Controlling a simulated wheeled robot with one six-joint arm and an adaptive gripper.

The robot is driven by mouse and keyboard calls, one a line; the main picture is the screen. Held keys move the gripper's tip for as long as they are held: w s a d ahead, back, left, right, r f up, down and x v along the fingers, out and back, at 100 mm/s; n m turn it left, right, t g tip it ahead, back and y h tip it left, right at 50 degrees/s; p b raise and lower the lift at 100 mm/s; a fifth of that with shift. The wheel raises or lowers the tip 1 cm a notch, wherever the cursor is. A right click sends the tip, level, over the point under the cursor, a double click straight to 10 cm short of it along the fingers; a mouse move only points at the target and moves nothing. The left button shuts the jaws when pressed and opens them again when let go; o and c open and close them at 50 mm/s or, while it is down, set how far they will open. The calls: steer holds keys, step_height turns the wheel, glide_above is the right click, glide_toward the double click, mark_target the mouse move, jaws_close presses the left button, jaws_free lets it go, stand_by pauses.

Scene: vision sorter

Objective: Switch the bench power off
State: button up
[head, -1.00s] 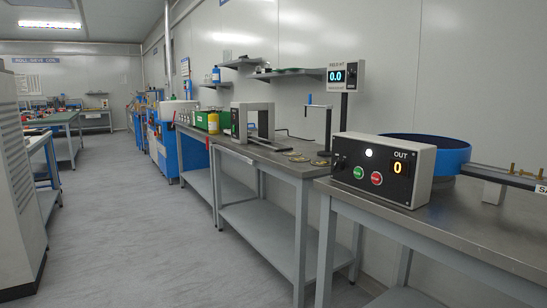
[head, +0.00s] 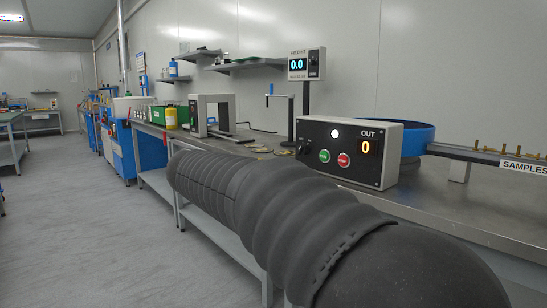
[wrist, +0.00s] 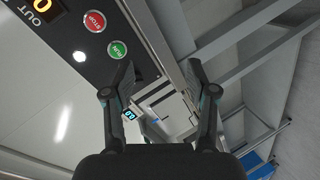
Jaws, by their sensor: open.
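The control box (head: 383,160) stands on the metal bench in the head view. Its dark front has a black knob (head: 304,147) at the left, a lit white lamp (head: 335,134), a green button (head: 325,156), a red button (head: 343,160) and an OUT display (head: 366,147) reading 0. In the wrist view the green RUN button (wrist: 117,50) and red STOP button (wrist: 95,21) lie left of my gripper (wrist: 160,67). My gripper is open and empty, its left finger beside the box front. I cannot make out the knob in the wrist view. In the head view I cannot see my gripper.
My dark arm crosses the head view in front of the bench (head: 430,205). A blue bowl (head: 421,136) and the SAMPLES rail (head: 480,153) stand right of the box. A readout on a post (head: 306,64) and a grey frame (head: 196,115) stand farther left. The floor (head: 70,230) left is clear.

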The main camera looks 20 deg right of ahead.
mark_target(302, 150)
steer(key=w+a+r+m+h, duration=0.1)
steer(key=w+a+r+h, duration=0.3)
steer(key=w, duration=0.3)
steer(key=shift+t, duration=0.4)
steer(key=x, duration=1.4)
steer(key=shift+s+d+r, duration=0.15)
steer(key=shift+d+r, duration=0.05)
steer(key=shift+d, duration=0.1)
jaws_close()
